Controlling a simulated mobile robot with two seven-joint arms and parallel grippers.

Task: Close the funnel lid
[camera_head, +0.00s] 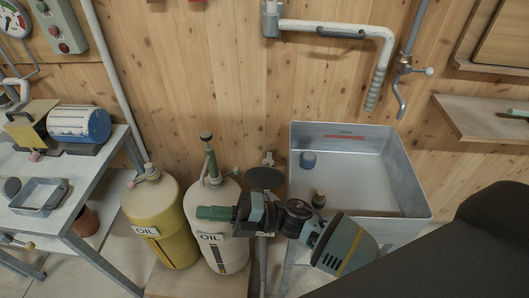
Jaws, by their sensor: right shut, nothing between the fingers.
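My right gripper (205,213) comes in from the right on its dark and teal arm. Its green fingers are shut and empty, and point left. They show in front of the white oil container (229,257); I cannot tell whether they touch it. A dark round disc (264,178) shows just above the gripper, by a thin post. I cannot tell for sure whether it is the funnel lid. The funnel itself is not clearly seen, and my gripper and arm hide part of that area. My left gripper is not in view.
A yellow oil container (152,207) stands left of the white one. A metal workbench (97,165) is at the left, a wooden shelf (470,114) at the right. The wooden wall closes the back.

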